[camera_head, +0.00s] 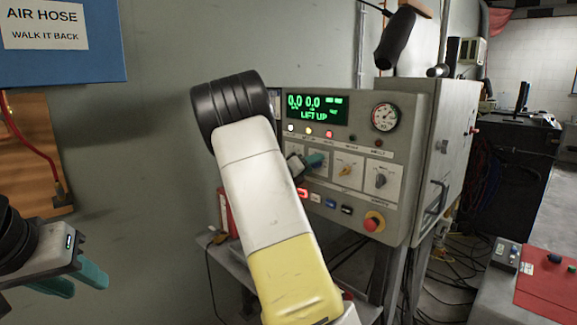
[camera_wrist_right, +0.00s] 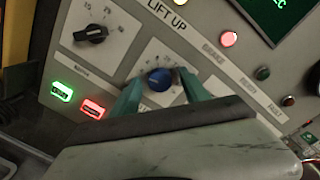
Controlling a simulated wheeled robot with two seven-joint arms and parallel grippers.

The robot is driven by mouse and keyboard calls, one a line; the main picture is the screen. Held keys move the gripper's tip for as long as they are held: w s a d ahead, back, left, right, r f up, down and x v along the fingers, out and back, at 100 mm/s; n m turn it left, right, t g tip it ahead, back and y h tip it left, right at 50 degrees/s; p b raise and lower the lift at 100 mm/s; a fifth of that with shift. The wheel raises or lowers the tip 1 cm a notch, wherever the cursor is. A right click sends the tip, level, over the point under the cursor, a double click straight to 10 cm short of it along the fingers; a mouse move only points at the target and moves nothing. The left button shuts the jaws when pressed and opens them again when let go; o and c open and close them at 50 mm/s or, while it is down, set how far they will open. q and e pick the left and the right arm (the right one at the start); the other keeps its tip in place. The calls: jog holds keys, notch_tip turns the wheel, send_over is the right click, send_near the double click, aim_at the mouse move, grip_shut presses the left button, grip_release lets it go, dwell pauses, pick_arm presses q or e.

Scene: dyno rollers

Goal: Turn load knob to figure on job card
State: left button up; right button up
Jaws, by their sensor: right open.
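A blue knob (camera_wrist_right: 160,79) sits on a white dial plate between the two teal fingertips of my right gripper (camera_wrist_right: 158,76) in the right wrist view. The fingers are open on either side of it; I cannot tell whether they touch it. In the head view my right gripper (camera_head: 312,161) is at the console's dial row and hides part of it. The knob's label is not readable, so I cannot confirm it is the load knob. I cannot make out the job card. My left gripper (camera_head: 78,278) is at the lower left, open and empty, far from the console.
The console (camera_head: 405,140) has a green display (camera_head: 317,109) reading 0.0 0.0 and LIFT UP. Another black knob (camera_wrist_right: 92,34) neighbours the blue one.

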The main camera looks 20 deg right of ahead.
grip_shut()
jog(key=shift+m, duration=0.3)
jog(key=shift+f+m+g+h, duration=0.1)
jog(key=shift+m+g+h, duration=0.25)
jog(key=shift+m, duration=7.25)
jog(key=shift+f+m+g+h, duration=0.15)
jog(key=shift+m+g, duration=0.3)
jog(key=shift+m, duration=7.15)
jog(key=shift+w+a, duration=0.1)
